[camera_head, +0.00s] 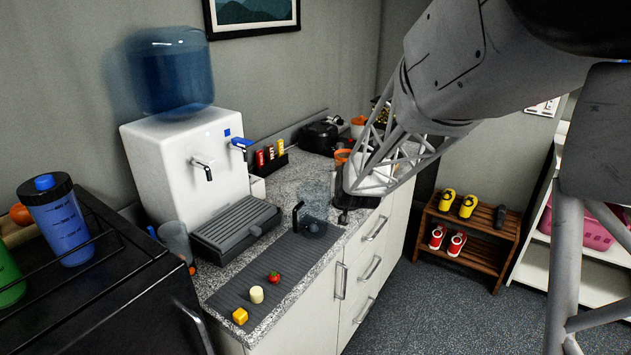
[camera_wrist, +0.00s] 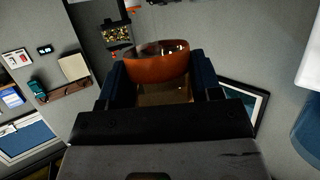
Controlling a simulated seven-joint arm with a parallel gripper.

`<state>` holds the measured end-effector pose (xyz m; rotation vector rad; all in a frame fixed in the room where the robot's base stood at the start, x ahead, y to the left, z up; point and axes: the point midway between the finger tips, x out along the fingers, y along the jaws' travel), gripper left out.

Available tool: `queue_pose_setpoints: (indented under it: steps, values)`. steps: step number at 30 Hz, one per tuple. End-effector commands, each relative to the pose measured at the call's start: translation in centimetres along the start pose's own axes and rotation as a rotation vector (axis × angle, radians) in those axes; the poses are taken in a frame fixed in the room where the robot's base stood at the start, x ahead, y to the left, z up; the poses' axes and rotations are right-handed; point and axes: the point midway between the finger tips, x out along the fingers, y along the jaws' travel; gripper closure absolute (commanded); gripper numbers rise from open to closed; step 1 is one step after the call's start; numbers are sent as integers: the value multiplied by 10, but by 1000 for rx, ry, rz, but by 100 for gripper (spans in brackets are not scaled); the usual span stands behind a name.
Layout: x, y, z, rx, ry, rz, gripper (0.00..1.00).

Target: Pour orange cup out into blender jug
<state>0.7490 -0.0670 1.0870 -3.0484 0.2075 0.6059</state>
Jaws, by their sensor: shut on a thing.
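The orange cup (camera_wrist: 158,66) sits between the two dark fingers of my gripper (camera_wrist: 160,84) in the wrist view, and the jaws are shut on it. Its rim and dark inside show; I cannot tell what it holds. In the head view an orange patch (camera_head: 342,156) shows beside my gripper (camera_head: 344,178), which partly hides it. The blender jug (camera_head: 316,198) is clear, with a black handle (camera_head: 297,214), and stands on the counter just left of my gripper. The cup's exact tilt and its place over the jug cannot be told.
A grey ribbed mat (camera_head: 250,290) on the counter bears a tomato (camera_head: 273,277), a pale piece (camera_head: 257,295) and a yellow cube (camera_head: 240,316). The white water dispenser (camera_head: 180,150) and its drip tray (camera_head: 236,226) stand left of the jug. A black appliance (camera_head: 318,138) stands behind.

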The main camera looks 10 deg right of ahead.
Motion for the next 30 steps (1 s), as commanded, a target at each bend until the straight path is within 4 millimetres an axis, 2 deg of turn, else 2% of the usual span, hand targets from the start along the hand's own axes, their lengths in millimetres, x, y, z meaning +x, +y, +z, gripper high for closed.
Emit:
queue_pose_setpoints:
  steps: [1, 15, 30]
  values:
    - [4, 14, -2, 6, 0, 16, 68]
    - [27, 134, -13, 62, 0, 148, 68]
    - [31, 270, -15, 121, 0, 290, 68]
